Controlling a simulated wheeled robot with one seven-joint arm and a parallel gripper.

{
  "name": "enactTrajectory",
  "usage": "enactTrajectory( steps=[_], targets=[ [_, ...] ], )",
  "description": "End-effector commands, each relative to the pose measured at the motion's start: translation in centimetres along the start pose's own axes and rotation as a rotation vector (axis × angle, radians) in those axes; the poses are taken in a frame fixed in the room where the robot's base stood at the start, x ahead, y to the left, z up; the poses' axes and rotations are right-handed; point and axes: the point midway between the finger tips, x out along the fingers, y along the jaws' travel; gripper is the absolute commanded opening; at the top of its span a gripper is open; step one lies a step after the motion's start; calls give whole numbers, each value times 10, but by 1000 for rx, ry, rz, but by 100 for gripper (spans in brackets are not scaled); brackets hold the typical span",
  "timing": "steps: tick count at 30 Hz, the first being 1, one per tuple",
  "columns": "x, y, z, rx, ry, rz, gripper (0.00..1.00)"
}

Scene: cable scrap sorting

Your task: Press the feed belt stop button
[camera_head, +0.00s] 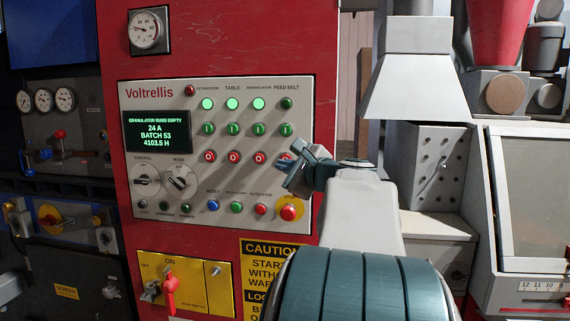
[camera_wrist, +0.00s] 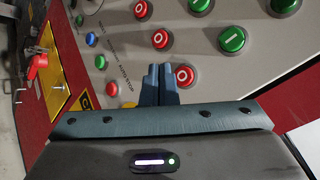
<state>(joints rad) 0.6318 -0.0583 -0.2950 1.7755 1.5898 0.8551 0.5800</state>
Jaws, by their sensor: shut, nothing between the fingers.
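The feed belt stop button (camera_wrist: 184,75), red with a white ring mark, is the last in its row of red buttons. In the wrist view it lies just at the tips of my gripper (camera_wrist: 160,72), whose shut, empty fingers cover its left edge. I cannot tell whether they touch it. The feed belt lamp (camera_head: 286,103) is dark.
The display (camera_head: 158,132) reads "GRANULATOR RUNS EMPTY". The other three lamps (camera_head: 232,103) are lit green.

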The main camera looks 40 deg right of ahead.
Motion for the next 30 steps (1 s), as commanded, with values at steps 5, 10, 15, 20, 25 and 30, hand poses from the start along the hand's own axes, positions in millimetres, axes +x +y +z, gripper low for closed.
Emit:
enactTrajectory(
  steps=[5,10,15,20,25,30],
  targets=[
    [-12,10,8,0,0,0,0],
    [-18,14,13,0,0,1,0],
    [-18,14,13,0,0,1,0],
    [-18,14,13,0,0,1,0],
    [-18,14,13,0,1,0,0],
    [-18,14,13,0,1,0,0]
  ],
)
